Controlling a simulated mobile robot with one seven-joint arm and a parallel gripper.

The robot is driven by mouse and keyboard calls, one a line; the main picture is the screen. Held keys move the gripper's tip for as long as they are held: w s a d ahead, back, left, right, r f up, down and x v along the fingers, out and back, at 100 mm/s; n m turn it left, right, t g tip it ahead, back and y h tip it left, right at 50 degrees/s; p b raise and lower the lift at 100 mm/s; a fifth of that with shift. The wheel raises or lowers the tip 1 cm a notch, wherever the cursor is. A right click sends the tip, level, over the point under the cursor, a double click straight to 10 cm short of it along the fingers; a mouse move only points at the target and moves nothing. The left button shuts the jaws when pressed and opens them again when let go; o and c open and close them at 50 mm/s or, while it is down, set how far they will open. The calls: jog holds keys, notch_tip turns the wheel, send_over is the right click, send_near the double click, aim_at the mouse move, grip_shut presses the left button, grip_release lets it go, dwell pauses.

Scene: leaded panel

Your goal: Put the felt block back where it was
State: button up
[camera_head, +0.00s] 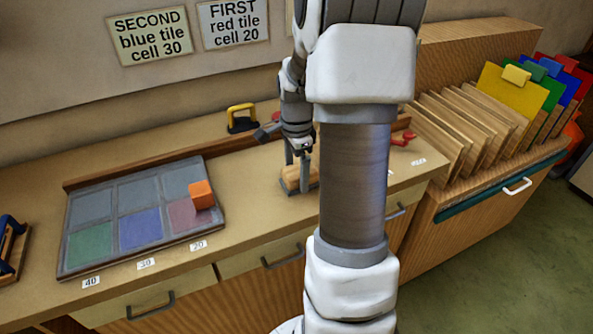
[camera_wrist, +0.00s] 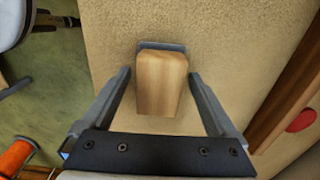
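The felt block (camera_head: 292,176) is a light wooden block with a dark grey base, standing on the counter right of the leaded panel (camera_head: 65,250). In the wrist view the block (camera_wrist: 160,82) stands between the two fingers, its grey edge showing at the top. My gripper (camera_head: 303,165) points down at the block in the head view. In the wrist view my gripper (camera_wrist: 160,76) is open, with a finger on each side and narrow gaps to the wood. My arm hides part of the counter.
An orange cube (camera_head: 201,194) sits on the panel's red tile above label 20. A yellow-handled tool (camera_head: 242,118) stands at the back of the counter. Wooden slots (camera_head: 450,125) with coloured sheets are at the right. Bare counter (camera_head: 250,205) lies between panel and block.

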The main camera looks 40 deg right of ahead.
aim_at(296, 170)
jog(key=shift+r, duration=0.15)
notch_tip(296, 170, up, 12)
jog(key=p, duration=0.2)
dwell(0.4)
dwell(0.4)
